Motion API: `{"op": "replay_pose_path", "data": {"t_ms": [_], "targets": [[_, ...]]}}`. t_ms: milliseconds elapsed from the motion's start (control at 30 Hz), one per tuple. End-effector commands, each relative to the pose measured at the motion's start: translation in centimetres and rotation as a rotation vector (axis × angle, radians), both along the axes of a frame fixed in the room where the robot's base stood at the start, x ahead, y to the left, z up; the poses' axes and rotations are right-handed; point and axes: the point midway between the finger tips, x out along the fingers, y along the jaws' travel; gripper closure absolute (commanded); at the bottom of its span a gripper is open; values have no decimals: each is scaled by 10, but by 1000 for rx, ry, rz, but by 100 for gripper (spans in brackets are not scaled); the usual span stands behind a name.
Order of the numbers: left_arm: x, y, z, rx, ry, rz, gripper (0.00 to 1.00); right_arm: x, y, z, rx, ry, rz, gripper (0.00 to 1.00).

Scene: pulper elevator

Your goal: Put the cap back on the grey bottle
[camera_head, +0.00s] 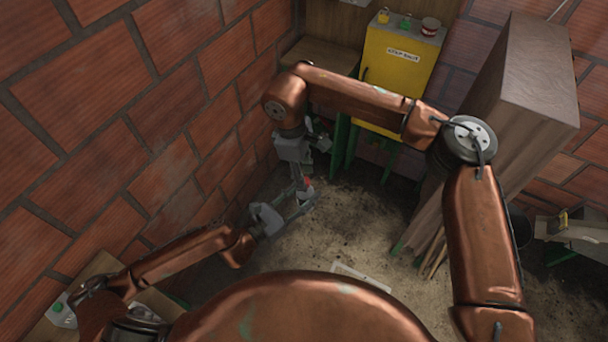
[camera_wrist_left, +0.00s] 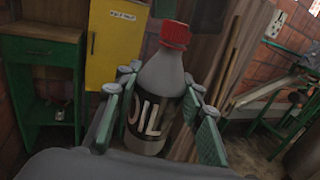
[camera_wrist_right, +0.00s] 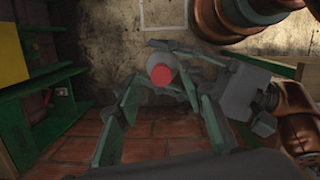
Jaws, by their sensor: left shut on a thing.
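The grey bottle (camera_wrist_left: 158,82) has a black label reading OIL and stands nearly upright in the left wrist view. The red cap (camera_wrist_left: 176,35) sits on top of its neck; how tightly it is seated I cannot tell. The cap is also a small red spot in the head view (camera_head: 308,181). My left gripper (camera_head: 300,196) is shut around the bottle's body. My right gripper (camera_wrist_right: 168,100) points down above the bottle. Its fingers are open, one on each side of the red cap in the right wrist view, and no contact is visible.
A brick wall (camera_head: 130,120) is close on the left. The dirty floor (camera_head: 350,225) below is mostly clear.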

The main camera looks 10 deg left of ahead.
Motion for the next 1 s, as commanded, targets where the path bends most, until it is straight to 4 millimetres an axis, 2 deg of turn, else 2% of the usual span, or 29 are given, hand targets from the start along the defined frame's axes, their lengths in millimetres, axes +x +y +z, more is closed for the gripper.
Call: {"op": "replay_pose_path", "data": {"t_ms": [267, 667, 833, 1000], "targets": [[0, 0, 1, -1, -2, 0, 100, 0, 1, 35, 1, -1, 0, 64], [0, 0, 1, 0, -1, 0, 100, 0, 0, 37, 2, 4, 23, 67], [0, 0, 1, 0, -1, 0, 100, 0, 0, 39, 12, 29, 194, 67], [0, 0, 1, 0, -1, 0, 100, 1, 0, 41, 30, 71, 514, 67]]}}
